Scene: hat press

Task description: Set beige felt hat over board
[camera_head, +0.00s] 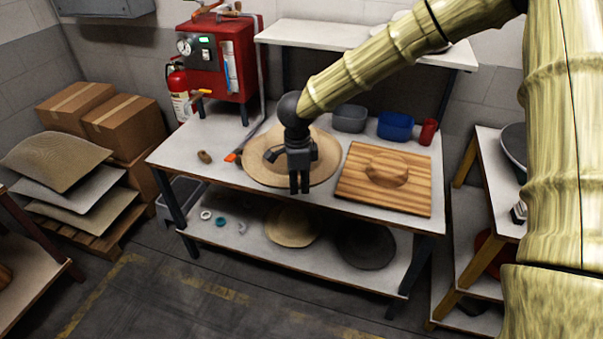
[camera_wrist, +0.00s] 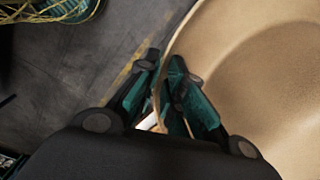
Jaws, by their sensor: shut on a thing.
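The beige felt hat (camera_head: 262,172) is at the left-middle of the white workbench, its wide brim partly hidden behind my gripper (camera_head: 299,188). In the wrist view the hat (camera_wrist: 260,60) fills the right side, and its brim edge runs between the fingers of my gripper (camera_wrist: 168,88). The gripper is shut on the brim at the hat's front right. I cannot tell whether the hat is lifted off the bench. The striped wooden board (camera_head: 372,200) lies on the bench to the right of the hat, with a raised rounded block in its middle. The board is bare.
A blue bin (camera_head: 396,126), a grey bin (camera_head: 349,118) and a red cup (camera_head: 428,131) stand behind the board. A red press machine (camera_head: 222,60) stands back left. An orange-handled tool (camera_head: 234,156) lies left of the hat. More hats (camera_head: 292,226) are on the lower shelf.

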